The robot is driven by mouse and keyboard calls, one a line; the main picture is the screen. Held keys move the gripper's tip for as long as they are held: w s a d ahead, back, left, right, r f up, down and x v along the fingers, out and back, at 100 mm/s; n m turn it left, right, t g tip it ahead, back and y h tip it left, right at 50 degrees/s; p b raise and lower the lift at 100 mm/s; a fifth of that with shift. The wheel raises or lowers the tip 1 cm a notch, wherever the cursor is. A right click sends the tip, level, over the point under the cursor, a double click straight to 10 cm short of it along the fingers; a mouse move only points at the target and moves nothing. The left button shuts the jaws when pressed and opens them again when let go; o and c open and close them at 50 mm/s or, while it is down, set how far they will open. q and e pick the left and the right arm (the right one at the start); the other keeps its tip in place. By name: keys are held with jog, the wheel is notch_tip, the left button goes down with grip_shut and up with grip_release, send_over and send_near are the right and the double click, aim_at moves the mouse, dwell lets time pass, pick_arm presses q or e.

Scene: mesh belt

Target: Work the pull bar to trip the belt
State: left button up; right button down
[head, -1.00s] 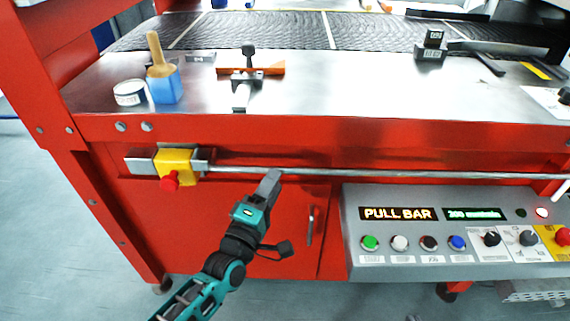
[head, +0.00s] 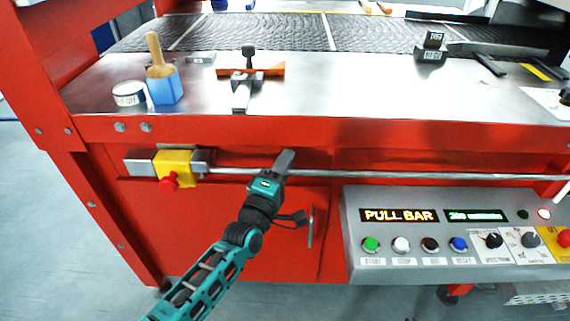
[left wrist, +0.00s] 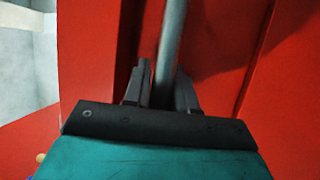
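The pull bar (head: 400,176) is a thin grey rod. It runs across the red front of the machine from a yellow switch box (head: 176,163) with a red knob. My left gripper (head: 285,161) is at the bar, right of that box. In the left wrist view the bar (left wrist: 174,40) passes between the two dark fingers (left wrist: 162,90), which sit close on both sides of it, shut on it. The mesh belt (head: 380,38) lies flat at the back.
Below the bar at right is a grey control panel (head: 354,235) with a lit "PULL BAR" display, coloured buttons and knobs. On the metal ledge stand a blue block with a brush (head: 165,88), a white tin (head: 128,94) and an orange-and-black clamp (head: 248,72).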

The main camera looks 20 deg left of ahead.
pick_arm(q)
grip_shut()
jog(key=shift+s, duration=0.1)
jog(key=shift+s+d+p, duration=0.2)
jog(key=shift+s+p, duration=0.2)
jog(key=shift+s, duration=0.2)
jog(key=shift+s+d+p, duration=0.2)
jog(key=shift+s+p, duration=0.2)
jog(key=shift+s, duration=0.15)
jog(key=shift+f, duration=0.2)
jog(key=shift+o, duration=1.8)
grip_release()
jog(key=shift+r, duration=0.15)
jog(key=shift+s, duration=0.15)
jog(key=v, duration=1.2)
jog(key=shift+s, duration=0.4)
